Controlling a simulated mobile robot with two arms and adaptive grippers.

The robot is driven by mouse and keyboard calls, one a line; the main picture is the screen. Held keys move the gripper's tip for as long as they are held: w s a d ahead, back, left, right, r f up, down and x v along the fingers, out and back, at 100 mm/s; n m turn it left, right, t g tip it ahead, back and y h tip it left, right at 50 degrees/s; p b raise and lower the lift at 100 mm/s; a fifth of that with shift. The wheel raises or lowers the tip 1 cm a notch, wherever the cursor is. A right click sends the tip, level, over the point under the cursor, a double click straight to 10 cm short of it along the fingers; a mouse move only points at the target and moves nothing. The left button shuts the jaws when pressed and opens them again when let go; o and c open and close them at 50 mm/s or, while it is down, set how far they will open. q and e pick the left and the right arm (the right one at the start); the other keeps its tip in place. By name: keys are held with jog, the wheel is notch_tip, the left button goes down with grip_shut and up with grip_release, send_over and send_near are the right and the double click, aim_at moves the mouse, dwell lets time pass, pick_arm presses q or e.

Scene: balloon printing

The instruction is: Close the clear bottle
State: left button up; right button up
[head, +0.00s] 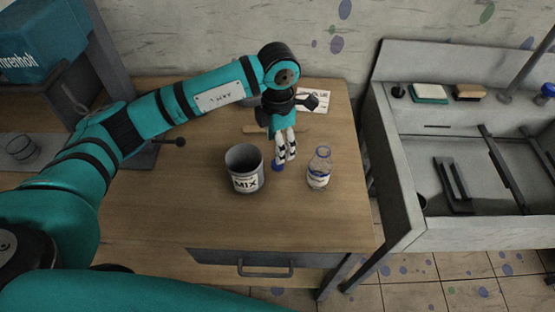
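The clear bottle (319,169) stands upright on the wooden table, with a label and a blue ring around its neck. No cap shows on its top. A small blue cap (277,167) is at the fingertips of my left gripper (285,158), left of the bottle. The gripper points down with its fingers close together. I cannot tell whether they grip the cap or whether it rests on the table. My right gripper is out of view.
A grey can labelled MIX (245,170) stands just left of the cap. A labelled paper (314,100) lies behind the gripper. A sink unit (400,165) with a sponge (429,93) and brush (469,92) is at right. The table front is clear.

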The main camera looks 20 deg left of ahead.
pick_arm(q)
jog(key=shift+f, duration=1.05)
jog(key=shift+f+p, duration=0.15)
jog(key=shift+p, duration=0.15)
notch_tip(320, 180, down, 4)
jog(key=shift+f+p, duration=0.2)
jog(key=shift+p, duration=0.75)
jog(key=shift+f, duration=0.3)
jog(key=shift+c, duration=0.2)
jog(key=c, duration=0.7)
